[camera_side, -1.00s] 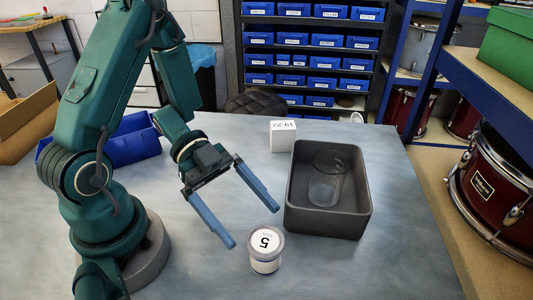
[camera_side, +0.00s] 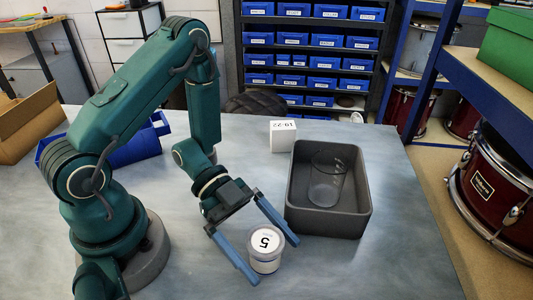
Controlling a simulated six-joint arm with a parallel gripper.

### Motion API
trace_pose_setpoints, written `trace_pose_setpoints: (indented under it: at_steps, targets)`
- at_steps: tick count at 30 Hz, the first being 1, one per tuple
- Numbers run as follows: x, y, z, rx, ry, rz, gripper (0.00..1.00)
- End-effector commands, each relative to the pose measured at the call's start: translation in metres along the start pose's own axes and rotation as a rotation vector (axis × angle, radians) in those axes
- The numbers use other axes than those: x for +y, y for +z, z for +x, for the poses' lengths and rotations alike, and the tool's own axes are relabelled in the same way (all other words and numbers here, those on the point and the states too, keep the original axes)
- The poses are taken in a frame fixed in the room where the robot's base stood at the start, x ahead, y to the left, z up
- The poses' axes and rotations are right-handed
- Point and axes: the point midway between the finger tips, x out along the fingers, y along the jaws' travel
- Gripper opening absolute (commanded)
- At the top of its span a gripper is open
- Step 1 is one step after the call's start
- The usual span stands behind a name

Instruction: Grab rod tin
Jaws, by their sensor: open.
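A small white round tin with a grey rim and a "5" on its lid (camera_side: 265,243) stands upright on the table. It is left of and in front of the grey bin. My gripper (camera_side: 276,262) is open, with its two blue fingers reaching low over the table on either side of the tin. The left finger runs along the tin's left side and the right finger passes behind its upper right. I cannot tell whether either finger touches it. The tin's far side is partly hidden.
A dark grey bin (camera_side: 328,224) holding a clear glass beaker (camera_side: 327,180) stands close to the right finger. A white box marked "19-22" (camera_side: 283,136) sits behind. A blue bin (camera_side: 135,146) lies at left. The table's front right is clear.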

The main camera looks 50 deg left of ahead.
Motion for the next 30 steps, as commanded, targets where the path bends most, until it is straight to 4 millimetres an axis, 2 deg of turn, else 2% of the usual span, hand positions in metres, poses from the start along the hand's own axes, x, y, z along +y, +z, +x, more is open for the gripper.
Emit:
trace_pose_setpoints:
  at_steps: [3,11,22,30]
  targets:
    - [0.000,0.000,0.000,0.000,0.000,0.000,1.00]
    - [0.000,0.000,0.000,0.000,0.000,0.000,0.01]
    - [0.000,-0.003,-0.001,0.001,0.000,0.001,0.00]
    - [-0.001,-0.019,-0.008,0.001,-0.001,0.005,0.00]
